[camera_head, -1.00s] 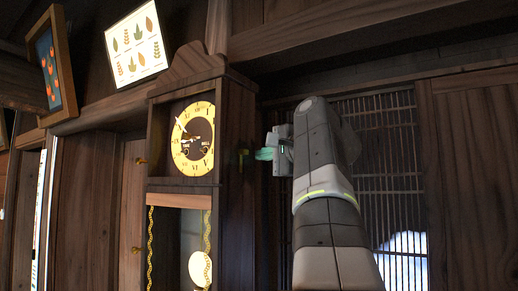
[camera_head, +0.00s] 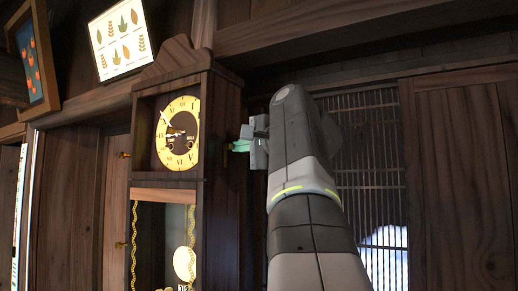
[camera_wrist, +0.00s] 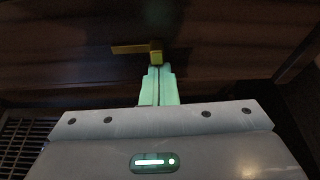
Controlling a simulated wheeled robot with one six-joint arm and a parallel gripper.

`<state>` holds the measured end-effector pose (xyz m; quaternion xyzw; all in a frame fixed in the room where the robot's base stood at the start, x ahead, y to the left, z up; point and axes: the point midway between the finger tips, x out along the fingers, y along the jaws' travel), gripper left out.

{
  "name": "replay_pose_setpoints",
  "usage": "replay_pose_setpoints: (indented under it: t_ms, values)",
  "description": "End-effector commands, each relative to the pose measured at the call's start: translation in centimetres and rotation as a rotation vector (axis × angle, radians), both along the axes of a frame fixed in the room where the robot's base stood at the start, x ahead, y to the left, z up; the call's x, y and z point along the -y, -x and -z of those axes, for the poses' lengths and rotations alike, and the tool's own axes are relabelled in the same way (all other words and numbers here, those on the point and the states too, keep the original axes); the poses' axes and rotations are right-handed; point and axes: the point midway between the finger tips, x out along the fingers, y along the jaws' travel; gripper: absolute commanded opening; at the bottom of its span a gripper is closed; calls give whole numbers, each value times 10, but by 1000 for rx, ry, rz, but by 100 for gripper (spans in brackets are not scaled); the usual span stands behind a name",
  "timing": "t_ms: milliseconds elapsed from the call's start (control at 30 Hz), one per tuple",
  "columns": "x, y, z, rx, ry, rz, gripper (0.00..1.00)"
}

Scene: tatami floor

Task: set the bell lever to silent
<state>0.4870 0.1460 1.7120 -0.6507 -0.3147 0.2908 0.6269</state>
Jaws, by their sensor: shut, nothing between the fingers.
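A tall dark wooden clock (camera_head: 222,125) stands left of my arm, with a round yellow dial (camera_head: 178,133). The bell lever is a small brass piece (camera_wrist: 137,49) on the clock's dark side panel, seen in the wrist view. It has a flat arm reaching left from a squarish end. My gripper (camera_wrist: 159,72) is shut and empty, its pale green fingertips at or just below the lever's right end; I cannot tell if they touch. In the head view my gripper (camera_head: 238,146) is beside the clock's right side, and the lever is mostly hidden there.
The clock's lower case holds a pendulum (camera_head: 184,264) and brass chains. Framed pictures (camera_head: 118,42) hang at upper left. A slatted lattice panel (camera_head: 365,165) is behind my arm on the right. A dark beam runs overhead.

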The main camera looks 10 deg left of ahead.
Motion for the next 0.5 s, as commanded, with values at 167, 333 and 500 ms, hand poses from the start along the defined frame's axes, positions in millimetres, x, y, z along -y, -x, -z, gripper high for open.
replay_pose_setpoints:
  t_ms: [167, 333, 500]
  values:
    - [0, 1, 0, 23, 8, 0, 0]
    - [-1, 3, 0, 49, 18, 0, 0]
    - [-2, 5, 1, 94, 35, -1, 0]
